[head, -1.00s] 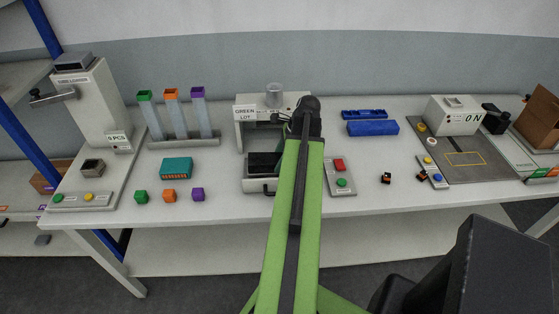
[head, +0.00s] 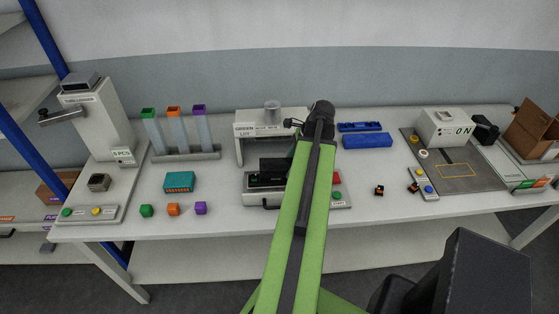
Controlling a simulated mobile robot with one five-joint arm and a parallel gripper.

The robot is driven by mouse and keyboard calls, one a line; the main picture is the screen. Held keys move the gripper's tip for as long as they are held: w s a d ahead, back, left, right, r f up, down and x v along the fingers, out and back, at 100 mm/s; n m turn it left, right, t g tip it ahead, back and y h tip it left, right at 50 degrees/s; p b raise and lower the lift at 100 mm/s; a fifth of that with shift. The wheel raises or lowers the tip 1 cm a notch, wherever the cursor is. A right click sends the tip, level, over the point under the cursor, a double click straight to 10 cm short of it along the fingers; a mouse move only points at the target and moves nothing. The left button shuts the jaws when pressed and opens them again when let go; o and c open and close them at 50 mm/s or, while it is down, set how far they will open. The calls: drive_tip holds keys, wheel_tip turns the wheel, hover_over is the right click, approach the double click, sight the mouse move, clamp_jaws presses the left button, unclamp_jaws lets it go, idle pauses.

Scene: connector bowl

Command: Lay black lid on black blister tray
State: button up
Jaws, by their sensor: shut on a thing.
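The black lid (head: 272,164) shows as a dark panel just left of my green arm, in front of the white "GREEN LOT" station. The black blister tray (head: 264,181) sits low in the front of that station, with small pieces showing in it. The lid appears above and behind the tray, shifted to its right, and leaves much of the tray uncovered. Whether they touch I cannot tell. My gripper's jaws are hidden behind my arm; the lid's shift along with the arm fits it being held. The lid's right end is also hidden.
The station's upright frame (head: 240,150) stands close around the lid. A button panel (head: 338,190) is partly behind my arm on the right. A teal box (head: 179,181) and several coloured cubes lie left.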

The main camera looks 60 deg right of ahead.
sight(275, 159)
drive_tip(key=s+r, duration=0.1)
drive_tip(key=s+r+p, duration=0.1)
drive_tip(key=s, duration=0.1)
drive_tip(key=s+r+p, duration=0.1)
drive_tip(key=s, duration=0.1)
drive_tip(key=shift+d+r, duration=0.25)
drive_tip(key=shift+r, duration=0.05)
drive_tip(key=shift+s+d+m+p, duration=0.3)
drive_tip(key=shift+s+d+m, duration=0.1)
drive_tip(key=shift+s, duration=0.2)
drive_tip(key=shift+m+h, duration=0.3)
drive_tip(key=shift+h, duration=0.1)
drive_tip(key=w, duration=0.1)
drive_tip(key=w+f, duration=0.1)
drive_tip(key=w, duration=0.1)
drive_tip(key=w+d+b, duration=0.1)
drive_tip(key=shift+w+f, duration=0.2)
drive_tip(key=shift+w, duration=0.05)
drive_tip(key=shift+n+g, duration=0.3)
drive_tip(key=shift+n, duration=0.3)
drive_tip(key=w+a, duration=0.1)
drive_tip(key=w, duration=0.1)
drive_tip(key=w+a+f+b, duration=0.1)
drive_tip(key=w, duration=0.4)
drive_tip(key=shift+w+a+f+b, duration=0.15)
drive_tip(key=shift+a+f+b, duration=0.15)
drive_tip(key=shift+a+b, duration=0.1)
drive_tip(key=shift+w+a, duration=0.15)
drive_tip(key=shift+w, duration=0.05)
